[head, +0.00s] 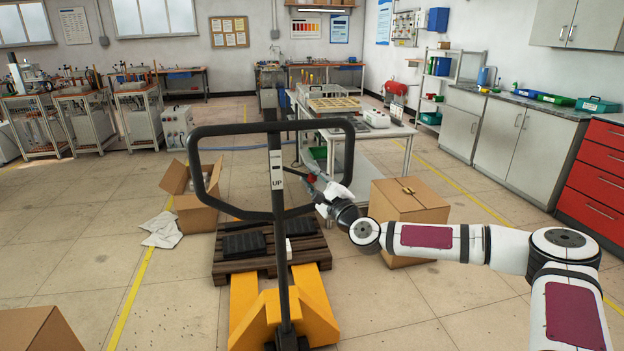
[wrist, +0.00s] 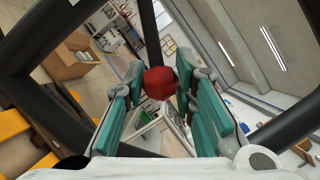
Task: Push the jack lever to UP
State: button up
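The pallet jack (head: 283,250) stands in the middle of the head view, with a black loop handle on an upright post. A white label on the post reads UP (head: 277,183). A red knob (wrist: 160,83) shows in the wrist view; I take it for the jack lever's end. My gripper (head: 306,168) reaches in from the right at the post, within the loop's outline. In the wrist view its teal fingers stand apart, with the knob filling the gap between their tips. The lever's rod is mostly hidden, so its position is unclear.
The black loop handle (head: 346,150) surrounds the gripper area closely. A wooden pallet (head: 222,270) with black blocks lies on the yellow forks. Cardboard boxes stand left (head: 196,212) and right (head: 408,208). A table (head: 392,132) stands behind. Floor at the front right is clear.

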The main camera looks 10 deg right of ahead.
jog(key=o, duration=0.4)
jog(key=v, duration=1.2)
jog(key=shift+f, duration=0.1)
